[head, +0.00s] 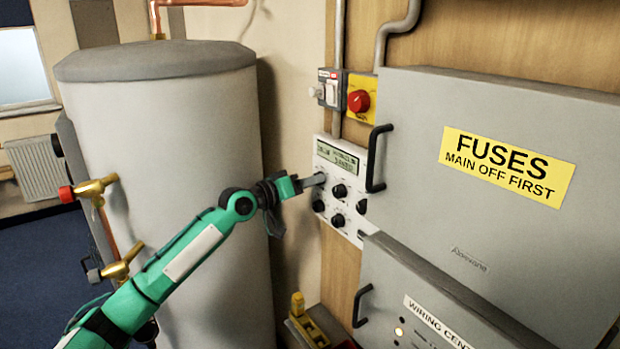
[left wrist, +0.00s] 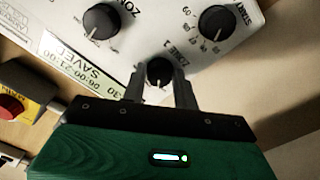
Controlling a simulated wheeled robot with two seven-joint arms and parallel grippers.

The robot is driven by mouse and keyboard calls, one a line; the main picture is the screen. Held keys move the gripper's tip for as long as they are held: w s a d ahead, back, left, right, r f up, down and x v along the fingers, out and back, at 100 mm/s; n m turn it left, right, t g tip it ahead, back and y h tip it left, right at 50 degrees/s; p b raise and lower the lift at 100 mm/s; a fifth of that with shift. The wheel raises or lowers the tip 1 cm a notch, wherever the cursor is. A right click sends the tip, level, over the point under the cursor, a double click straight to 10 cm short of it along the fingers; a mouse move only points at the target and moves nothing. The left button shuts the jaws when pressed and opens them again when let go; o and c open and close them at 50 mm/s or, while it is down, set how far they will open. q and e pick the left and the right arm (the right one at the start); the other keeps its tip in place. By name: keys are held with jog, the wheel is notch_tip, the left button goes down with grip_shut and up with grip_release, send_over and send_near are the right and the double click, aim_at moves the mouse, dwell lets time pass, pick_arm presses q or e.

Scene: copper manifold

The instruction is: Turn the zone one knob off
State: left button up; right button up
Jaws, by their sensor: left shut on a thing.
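The zone one knob (left wrist: 159,71) is black and round, with "ZONE 1" printed beside it on the white control panel (left wrist: 205,75). In the left wrist view, my left gripper (left wrist: 159,80) has one finger on each side of this knob and is shut on it. A pale pointer mark on the knob faces toward the gripper's body. In the head view my left gripper (head: 316,181) reaches the panel's upper left, just below the display (head: 338,158), and hides the knob. My right gripper is in neither view.
Several other black knobs sit close by, one (head: 340,191) just right of the gripper. A grey fuse box (head: 430,110) with a black handle (head: 376,158) juts out at right. A red rotary switch (head: 359,101) is above. A large grey tank (head: 165,190) stands left.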

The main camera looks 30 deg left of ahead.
pick_arm(q)
jog(key=shift+r+n+p, duration=0.1)
jog(key=shift+n+p, duration=0.35)
jog(key=shift+n, duration=0.45)
jog(key=o, duration=1)
jog(key=shift+c, duration=0.2)
